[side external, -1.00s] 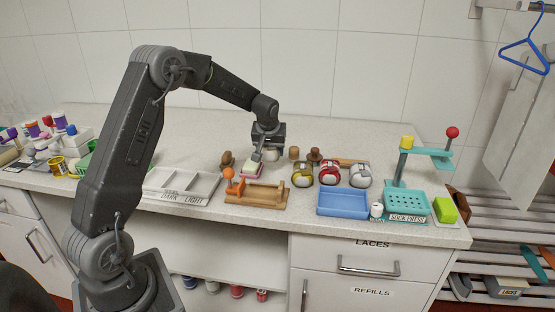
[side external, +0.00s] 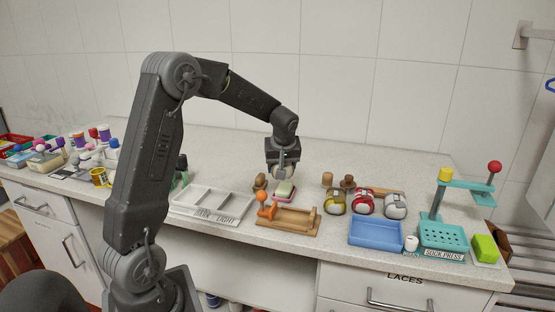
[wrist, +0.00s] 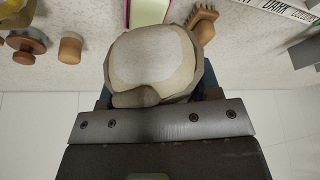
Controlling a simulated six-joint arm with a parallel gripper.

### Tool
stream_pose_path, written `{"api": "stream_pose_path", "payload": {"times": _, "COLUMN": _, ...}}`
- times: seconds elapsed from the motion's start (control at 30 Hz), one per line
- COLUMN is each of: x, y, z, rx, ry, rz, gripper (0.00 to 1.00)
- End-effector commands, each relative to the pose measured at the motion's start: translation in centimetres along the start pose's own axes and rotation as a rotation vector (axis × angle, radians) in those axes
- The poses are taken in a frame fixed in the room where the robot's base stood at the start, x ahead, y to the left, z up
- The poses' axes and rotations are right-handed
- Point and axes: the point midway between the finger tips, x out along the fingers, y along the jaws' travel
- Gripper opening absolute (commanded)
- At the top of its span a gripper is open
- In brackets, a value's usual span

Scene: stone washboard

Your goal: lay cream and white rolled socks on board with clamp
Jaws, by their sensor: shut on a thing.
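My gripper (side external: 283,172) is shut on a rolled sock bundle, cream with a pale white-grey face (wrist: 152,58), which fills the middle of the wrist view. The gripper's fingertips are mostly hidden behind it. In the side view the bundle shows small under the gripper, just behind and above a green-and-pink block (side external: 285,190). The wooden board with an orange clamp (side external: 290,221) lies in front of that block, to the right of the tray marked DARK and LIGHT. No socks show on the board.
The divided DARK/LIGHT tray (side external: 213,203) is left of the board. Yellow (side external: 336,202), red (side external: 363,202) and white-grey (side external: 395,207) rolled bundles stand right, behind a blue tray (side external: 376,233). A teal sock press (side external: 441,235) is further right. A wooden brush (wrist: 203,22) and small wooden pieces stand nearby.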

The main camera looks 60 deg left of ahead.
Motion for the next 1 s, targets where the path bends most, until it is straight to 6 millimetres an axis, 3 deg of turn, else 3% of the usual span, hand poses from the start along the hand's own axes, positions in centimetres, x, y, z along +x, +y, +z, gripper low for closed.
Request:
{"api": "stream_pose_path", "payload": {"times": 0.6, "x": -2.3, "y": 1.1, "z": 8.9, "rx": -0.888, "ry": -0.001, "rz": -0.370, "gripper": 0.30}}
{"api": "stream_pose_path", "payload": {"times": 0.8, "x": -2.9, "y": 1.0, "z": 10.1, "rx": -1.038, "ry": -0.001, "rz": -0.430, "gripper": 0.30}}
{"api": "stream_pose_path", "payload": {"times": 1.0, "x": -2.1, "y": 1.0, "z": 10.6, "rx": -1.062, "ry": 0.000, "rz": -0.441, "gripper": 0.30}}
